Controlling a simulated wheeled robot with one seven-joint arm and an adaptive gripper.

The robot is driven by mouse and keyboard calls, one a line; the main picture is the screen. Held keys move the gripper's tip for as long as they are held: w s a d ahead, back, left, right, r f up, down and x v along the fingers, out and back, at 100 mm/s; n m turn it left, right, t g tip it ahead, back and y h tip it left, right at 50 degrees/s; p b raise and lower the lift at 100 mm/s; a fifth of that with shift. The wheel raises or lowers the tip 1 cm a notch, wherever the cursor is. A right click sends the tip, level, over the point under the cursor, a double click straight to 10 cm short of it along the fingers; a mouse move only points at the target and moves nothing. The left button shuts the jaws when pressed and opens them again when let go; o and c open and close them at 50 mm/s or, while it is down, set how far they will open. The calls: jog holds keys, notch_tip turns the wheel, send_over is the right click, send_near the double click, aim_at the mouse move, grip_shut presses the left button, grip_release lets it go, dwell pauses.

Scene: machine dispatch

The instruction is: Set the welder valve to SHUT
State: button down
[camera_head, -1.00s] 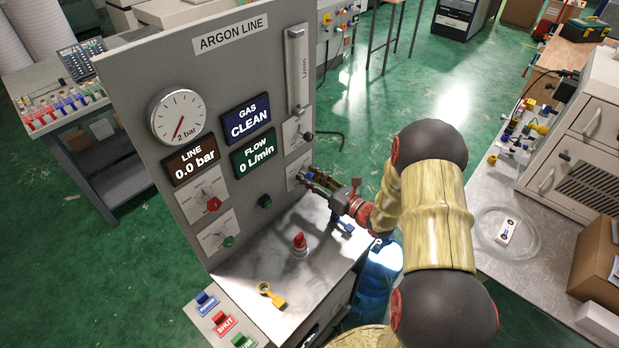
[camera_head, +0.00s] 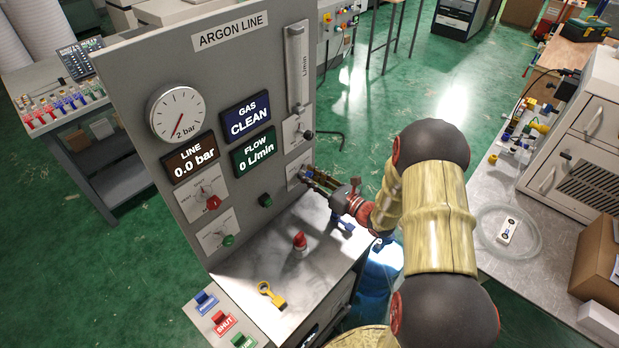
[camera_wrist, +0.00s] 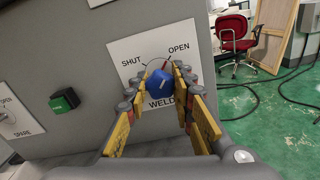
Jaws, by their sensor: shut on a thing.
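The welder valve is a blue knob (camera_wrist: 160,88) on a white plate (camera_wrist: 128,49) marked SHUT at upper left, OPEN at upper right and WELD, partly covered, below. A thin reddish mark above the knob leans toward OPEN. My gripper (camera_wrist: 159,79) is shut on the knob, one finger at each side, in the wrist view. In the head view my gripper (camera_head: 310,178) reaches the lower right of the grey argon panel (camera_head: 180,62), and the fingers hide most of the knob.
Gauges read LINE 0.0 bar (camera_head: 191,160) and FLOW 0 L/min (camera_head: 254,151). Another valve knob (camera_head: 308,135) is just above my gripper. A red-topped part (camera_head: 300,241) and a yellow key-like piece (camera_head: 270,293) are on the shelf. A red SHUT tag (camera_head: 224,323) lies among coloured tags.

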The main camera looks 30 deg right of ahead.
jog(key=n+b, duration=0.4)
jog(key=n, duration=0.1)
jog(key=shift+f, duration=0.2)
jog(key=n+b, duration=0.4)
jog(key=shift+n+b, duration=0.3)
jog(key=n+b, duration=0.5)
jog(key=b, duration=0.1)
jog(key=shift+f+b, duration=0.1)
jog(key=shift+b, duration=0.3)
jog(key=n+b, duration=0.2)
jog(key=b, duration=0.1)
jog(key=shift+r+n, duration=0.25)
jog(key=shift+n, duration=0.05)
jog(key=c, duration=1.5)
grip_release()
jog(key=shift+s, duration=0.1)
